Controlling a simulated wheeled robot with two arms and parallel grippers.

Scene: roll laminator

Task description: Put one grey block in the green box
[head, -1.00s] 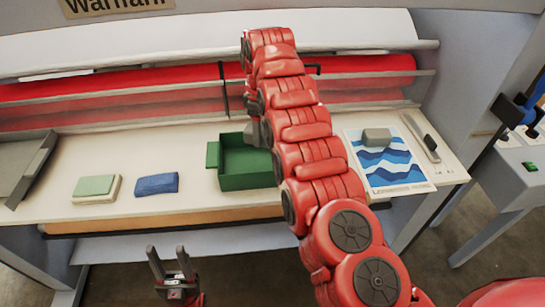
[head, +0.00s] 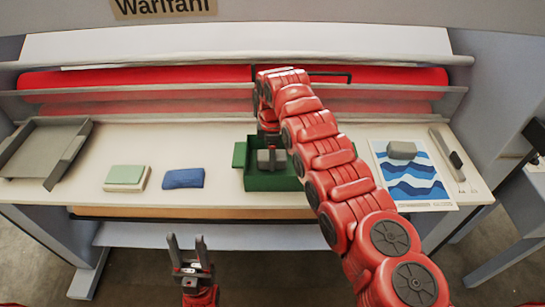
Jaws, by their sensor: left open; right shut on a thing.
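The green box (head: 270,184) stands open on the light table, left of the middle of my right arm. My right gripper (head: 270,148) points down into the box and is shut on a grey block (head: 272,161). The block is within the box's walls; I cannot tell whether it touches the floor of the box. Another grey block (head: 402,150) lies on the blue wave-patterned sheet (head: 412,182) to the right. My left gripper (head: 187,243) is open and empty, in front of the table's edge.
A green-topped pad (head: 126,177) and a blue folded cloth (head: 183,178) lie left of the box. A grey tray (head: 45,148) is at far left. A grey tool (head: 450,150) lies at right. The red roll (head: 160,78) runs along the back.

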